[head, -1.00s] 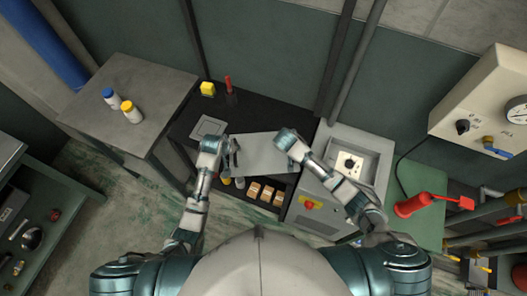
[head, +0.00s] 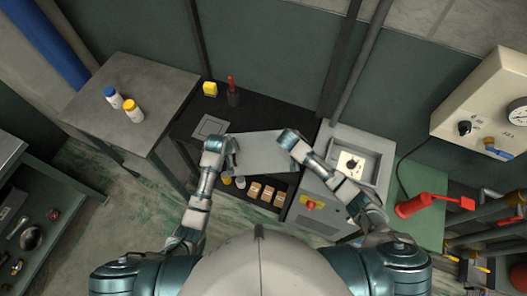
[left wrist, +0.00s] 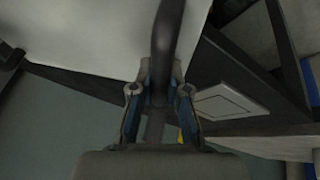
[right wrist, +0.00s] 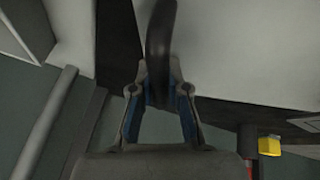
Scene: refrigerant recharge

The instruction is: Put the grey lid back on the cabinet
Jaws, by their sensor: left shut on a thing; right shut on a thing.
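The grey lid (head: 262,154) is a flat panel held above the dark bench, left of the cabinet. The cabinet (head: 313,190) is a light grey box with an open, recessed top showing a dial (head: 351,163) inside. My left gripper (head: 229,152) is at the lid's left end. In the left wrist view it is shut on a dark curved handle (left wrist: 166,45), with the pale lid (left wrist: 90,35) behind. My right gripper (head: 292,143) is at the lid's right end. In the right wrist view it is shut on another dark handle (right wrist: 160,45).
The dark bench (head: 265,119) has a yellow block (head: 210,89), a red-handled tool (head: 231,88) and a square plate (head: 209,127) on it. Small boxes (head: 267,193) sit beneath the lid. A red tool (head: 412,207) lies right of the cabinet.

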